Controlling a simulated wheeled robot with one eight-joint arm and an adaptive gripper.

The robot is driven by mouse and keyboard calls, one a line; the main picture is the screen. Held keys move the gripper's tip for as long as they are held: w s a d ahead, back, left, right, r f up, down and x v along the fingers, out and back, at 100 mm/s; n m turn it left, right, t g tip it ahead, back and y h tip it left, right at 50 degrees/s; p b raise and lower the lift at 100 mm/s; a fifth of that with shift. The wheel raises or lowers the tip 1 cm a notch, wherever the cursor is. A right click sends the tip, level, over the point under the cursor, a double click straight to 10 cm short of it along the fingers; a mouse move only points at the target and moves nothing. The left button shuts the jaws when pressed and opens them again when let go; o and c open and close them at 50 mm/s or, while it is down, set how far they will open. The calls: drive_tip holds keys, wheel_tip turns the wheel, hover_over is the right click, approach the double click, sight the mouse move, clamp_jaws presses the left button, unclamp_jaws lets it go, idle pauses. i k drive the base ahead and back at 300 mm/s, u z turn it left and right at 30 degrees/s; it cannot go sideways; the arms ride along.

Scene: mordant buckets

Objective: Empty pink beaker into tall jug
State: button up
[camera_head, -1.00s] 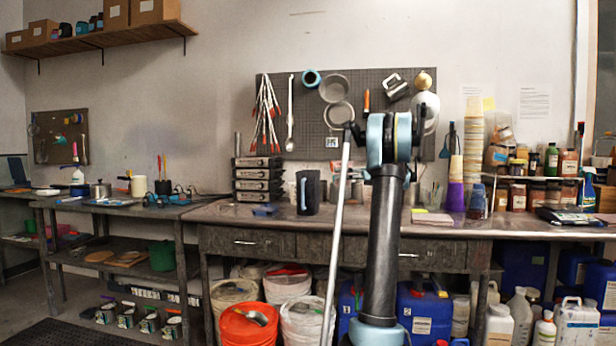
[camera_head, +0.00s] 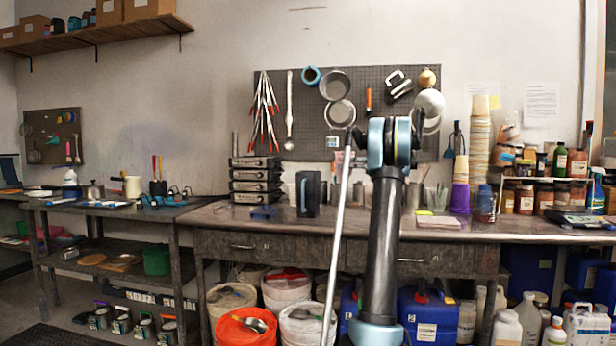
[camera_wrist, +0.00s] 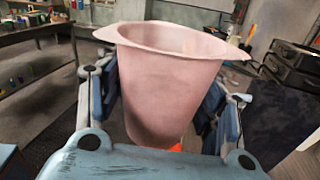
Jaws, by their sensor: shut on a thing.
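The pink beaker (camera_wrist: 170,85) fills the middle of the wrist view, roughly upright, with its wide rim and spout showing. My gripper (camera_wrist: 168,112) is shut on it, with a blue-grey finger on each side. Its inside shows only near the rim, so I cannot tell what it holds. The tall jug (camera_head: 308,194), dark with a blue handle on its left, stands upright on the bench in the head view, left of my arm. My gripper and the beaker are largely hidden behind my arm there.
A stack of dark drawers (camera_head: 256,181) stands left of the jug, with a small blue item (camera_head: 263,212) in front. An orange bucket (camera_head: 243,328) stands below the bench.

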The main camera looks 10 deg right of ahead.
sight(308, 182)
drive_tip(key=i, duration=1.3)
